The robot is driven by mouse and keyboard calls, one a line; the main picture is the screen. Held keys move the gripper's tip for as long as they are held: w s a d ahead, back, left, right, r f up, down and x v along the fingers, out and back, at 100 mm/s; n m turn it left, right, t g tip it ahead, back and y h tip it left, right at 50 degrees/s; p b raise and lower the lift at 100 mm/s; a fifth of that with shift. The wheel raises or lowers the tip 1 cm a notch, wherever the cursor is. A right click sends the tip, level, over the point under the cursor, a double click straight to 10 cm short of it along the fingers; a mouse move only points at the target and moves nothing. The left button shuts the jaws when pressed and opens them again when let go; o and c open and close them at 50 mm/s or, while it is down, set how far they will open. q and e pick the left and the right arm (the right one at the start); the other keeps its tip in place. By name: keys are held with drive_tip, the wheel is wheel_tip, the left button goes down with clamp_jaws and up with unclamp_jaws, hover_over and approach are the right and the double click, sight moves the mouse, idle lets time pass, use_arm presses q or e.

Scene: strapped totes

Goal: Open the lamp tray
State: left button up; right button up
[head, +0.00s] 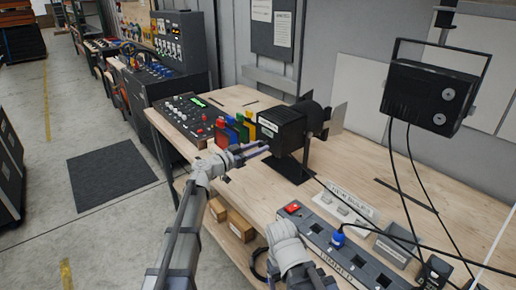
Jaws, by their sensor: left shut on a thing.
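A black stage lamp (283,128) with a pale label and a silver flap stands on a dark base on the wooden bench. My left gripper (262,150) reaches in from the left to the lower left side of the lamp housing. Its fingers are shut on a small part there, which I take to be the lamp tray. The tray itself is mostly hidden by the fingers and too small to make out; I cannot tell how far it is out. My right arm shows at the bottom middle, but its gripper is not visible.
A mixer panel (187,115) and coloured blocks (238,128) stand left of the lamp on the bench (360,160). A power strip (345,255) with a blue plug lies in front right. A second black lamp (428,97) hangs at right, its cables trailing down.

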use_arm(q)
clamp_jaws()
idle(0.8)
